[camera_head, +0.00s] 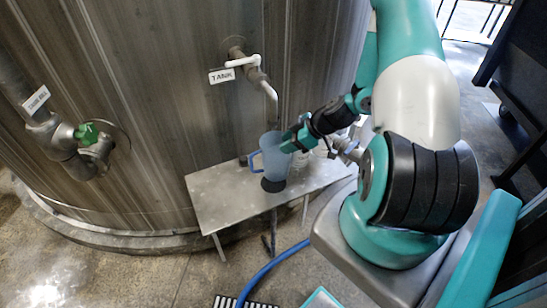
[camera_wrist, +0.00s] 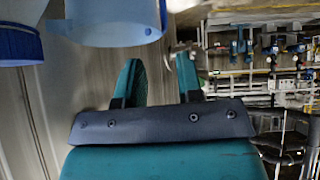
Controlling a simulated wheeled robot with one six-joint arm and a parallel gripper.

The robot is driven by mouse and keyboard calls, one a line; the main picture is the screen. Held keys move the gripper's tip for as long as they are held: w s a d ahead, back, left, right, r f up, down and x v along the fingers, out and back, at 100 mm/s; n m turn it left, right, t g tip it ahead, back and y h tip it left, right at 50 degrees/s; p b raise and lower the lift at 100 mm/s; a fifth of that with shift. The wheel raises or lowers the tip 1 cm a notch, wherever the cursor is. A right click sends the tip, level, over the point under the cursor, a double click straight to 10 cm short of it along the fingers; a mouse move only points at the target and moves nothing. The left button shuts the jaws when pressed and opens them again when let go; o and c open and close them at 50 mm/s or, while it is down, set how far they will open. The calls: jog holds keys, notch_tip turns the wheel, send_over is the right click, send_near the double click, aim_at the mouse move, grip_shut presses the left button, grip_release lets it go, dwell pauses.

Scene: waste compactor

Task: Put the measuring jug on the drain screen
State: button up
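The measuring jug (camera_head: 275,155), translucent light blue with a blue handle on its left, is upright over the metal bench, below the tank spout. A pale blue rounded body, apparently the jug (camera_wrist: 108,22), fills the upper left of the wrist view. A dark round patch (camera_head: 272,185) shows at the jug's base; I cannot tell whether it is a screen or a shadow. A black-and-white slotted grate (camera_head: 240,302) on the floor looks like the drain screen. My gripper (camera_head: 290,140) is beside the jug's upper right; its fingers (camera_wrist: 160,75) are apart with nothing between them.
The metal bench (camera_head: 222,200) stands against the large steel tank (camera_head: 170,110). The tank tap (camera_head: 245,62) hangs above the jug. A blue hose (camera_head: 270,268) runs across the floor near the grate. A green-handled valve (camera_head: 88,134) is at left.

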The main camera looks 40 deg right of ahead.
aim_at(270, 160)
jog(key=shift+p+x, duration=1.2)
jog(key=shift+x, duration=2.1)
jog(key=shift+d+f, duration=0.1)
grip_shut()
